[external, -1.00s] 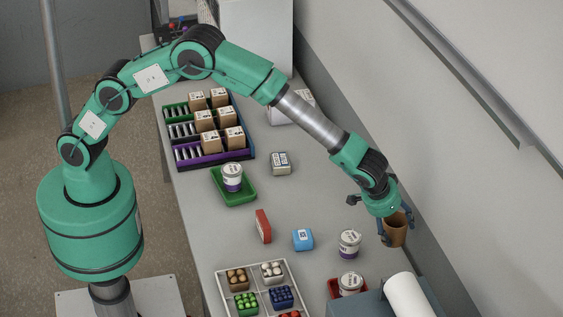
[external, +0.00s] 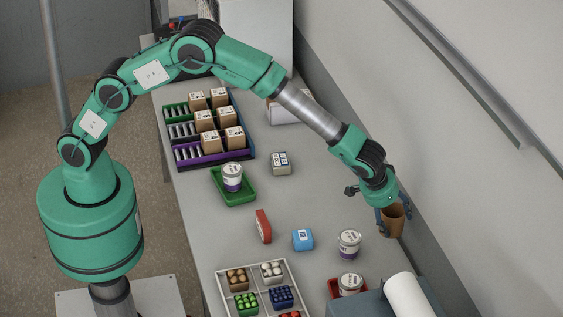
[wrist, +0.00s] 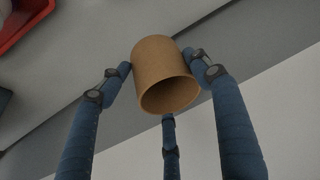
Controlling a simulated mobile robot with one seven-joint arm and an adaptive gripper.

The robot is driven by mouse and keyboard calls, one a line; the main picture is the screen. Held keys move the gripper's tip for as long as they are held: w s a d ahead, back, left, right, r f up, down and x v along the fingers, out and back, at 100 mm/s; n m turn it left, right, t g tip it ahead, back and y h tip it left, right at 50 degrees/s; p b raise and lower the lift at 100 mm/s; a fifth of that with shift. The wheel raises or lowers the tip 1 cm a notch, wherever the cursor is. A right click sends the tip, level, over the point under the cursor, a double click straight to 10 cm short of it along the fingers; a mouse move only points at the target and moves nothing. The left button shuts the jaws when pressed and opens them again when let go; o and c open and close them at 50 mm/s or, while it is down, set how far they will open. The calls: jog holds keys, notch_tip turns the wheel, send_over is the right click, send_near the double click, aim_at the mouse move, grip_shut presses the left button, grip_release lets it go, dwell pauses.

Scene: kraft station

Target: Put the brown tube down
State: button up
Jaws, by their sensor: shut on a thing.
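The brown tube (external: 393,222) is a short open cylinder held in my gripper (external: 391,213) near the wall side of the counter, at the right of the external view. In the wrist view the tube (wrist: 162,72) shows its dark open end towards the camera. The blue fingers of my gripper (wrist: 166,85) close around it on both sides, with another finger below. Whether the tube's far end touches the counter cannot be told.
A white-and-purple tub (external: 348,243) stands left of the tube. Another tub (external: 350,284) sits in a red tray. A white roll (external: 410,297) lies on a grey-blue block in front. The wall (external: 480,190) runs close on the right. The counter (external: 325,200) left of my gripper is clear.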

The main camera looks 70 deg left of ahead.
jog(key=s+a+n+b, duration=0.1)
jog(key=s+a+n, duration=0.1)
jog(key=a, duration=1.9)
jog(key=s+a+n+y+b, duration=0.1)
jog(key=s+a, duration=0.2)
jog(key=a, duration=1.9)
jog(key=shift+a+n+g, duration=0.3)
jog(key=shift+n, duration=0.1)
jog(key=shift+f+b, duration=0.35)
jog(key=shift+f, duration=2.7)
jog(key=shift+f, duration=1.9)
jog(key=shift+f+b, duration=0.1)
jog(key=shift+b, duration=0.35)
